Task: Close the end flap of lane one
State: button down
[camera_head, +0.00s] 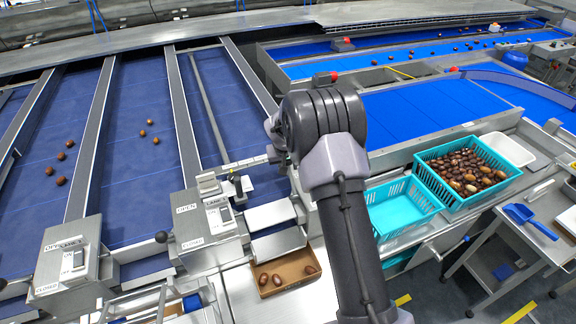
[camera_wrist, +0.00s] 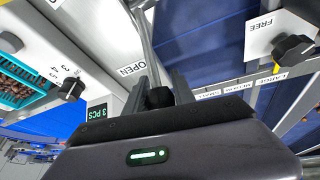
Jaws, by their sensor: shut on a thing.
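In the wrist view the two dark fingers of my gripper (camera_wrist: 164,84) are shut on a black ball knob (camera_wrist: 160,97) on a slim grey rod. An OPEN label (camera_wrist: 131,69) on a grey panel lies just left of the fingers. In the head view my arm hides my gripper, this knob and the panel behind it. The lane with a guide bar (camera_head: 207,105) ends at bare metal plates (camera_head: 270,215) left of my arm. I cannot tell the flap's exact position.
A cardboard tray (camera_head: 264,289) holds a few dates. Turquoise crates (camera_head: 400,228) stand to the right. A FREE label and dark clamp knob (camera_wrist: 294,48) are near my gripper.

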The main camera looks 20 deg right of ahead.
jog(key=shift+f+b, duration=0.1)
jog(key=shift+b, duration=0.65)
jog(key=s+r+t+b, duration=0.1)
jog(key=b, duration=0.4)
jog(key=s+r+t+b, duration=0.1)
jog(key=s+t+b, duration=0.1)
jog(key=b, duration=0.4)
jog(key=s+r+t+b, duration=0.1)
jog(key=s+b, duration=0.1)
jog(key=b, duration=0.4)
jog(key=shift+r+m+t, duration=0.1)
jog(key=shift+m+t, duration=0.2)
jog(key=shift+t, duration=0.1)
jog(key=shift+s+r+b, duration=0.15)
jog(key=shift+s+b, duration=0.35)
jog(key=shift+s, duration=0.55)
jog(key=shift+s+r+b, duration=0.15)
jog(key=shift+s+b, duration=0.3)
jog(key=shift+s, duration=0.55)
jog(key=c, duration=1.2)
grip_release()
jog(key=shift+s, duration=0.1)
jog(key=shift+o, duration=0.7)
jog(key=shift+s, duration=0.15)
